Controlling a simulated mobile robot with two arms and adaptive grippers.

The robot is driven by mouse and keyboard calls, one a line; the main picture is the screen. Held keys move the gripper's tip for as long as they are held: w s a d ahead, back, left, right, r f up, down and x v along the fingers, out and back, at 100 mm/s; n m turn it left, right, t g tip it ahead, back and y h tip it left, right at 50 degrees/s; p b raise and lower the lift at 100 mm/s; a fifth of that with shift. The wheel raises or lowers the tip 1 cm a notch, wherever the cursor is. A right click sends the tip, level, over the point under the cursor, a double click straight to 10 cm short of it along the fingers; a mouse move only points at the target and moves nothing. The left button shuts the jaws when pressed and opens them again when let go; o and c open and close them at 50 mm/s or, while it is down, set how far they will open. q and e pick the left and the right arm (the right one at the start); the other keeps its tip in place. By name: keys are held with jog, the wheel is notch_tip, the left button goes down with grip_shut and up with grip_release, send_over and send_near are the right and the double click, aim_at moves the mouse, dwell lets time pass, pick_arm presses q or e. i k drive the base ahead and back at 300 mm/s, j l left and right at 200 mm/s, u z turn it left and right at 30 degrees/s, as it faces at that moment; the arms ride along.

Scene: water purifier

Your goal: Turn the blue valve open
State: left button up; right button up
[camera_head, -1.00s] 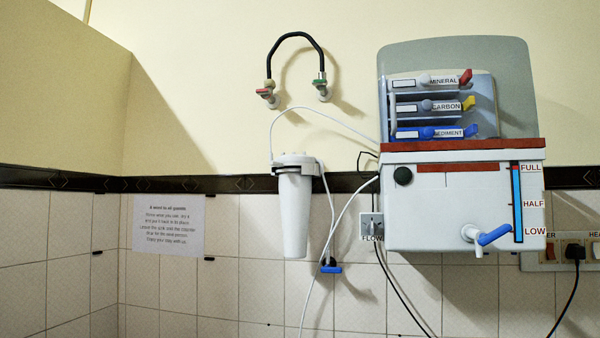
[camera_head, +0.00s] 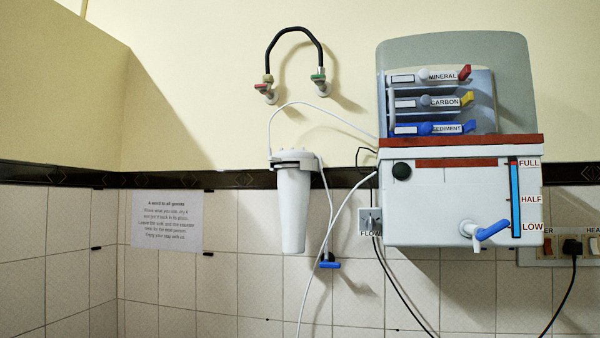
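Several blue handles are in the head view. A blue valve handle (camera_head: 330,265) sits on the tiled wall, low and just right of the white filter canister (camera_head: 293,208), with a white hose running to it. A blue tap lever (camera_head: 492,230) is on the spout at the lower right front of the white purifier (camera_head: 436,218). A small blue handle (camera_head: 469,126) is at the right end of the row labelled SEDIMENT. Neither of my grippers is in view, and nothing touches these handles.
Two wall taps (camera_head: 266,88) (camera_head: 319,82) are joined by a black hose (camera_head: 293,32). A paper notice (camera_head: 167,221) hangs at left. A switch panel (camera_head: 558,248) with a black plug is at lower right. The space below the purifier holds cables.

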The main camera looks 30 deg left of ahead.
aim_at(325, 264)
jog(key=u, duration=0.9)
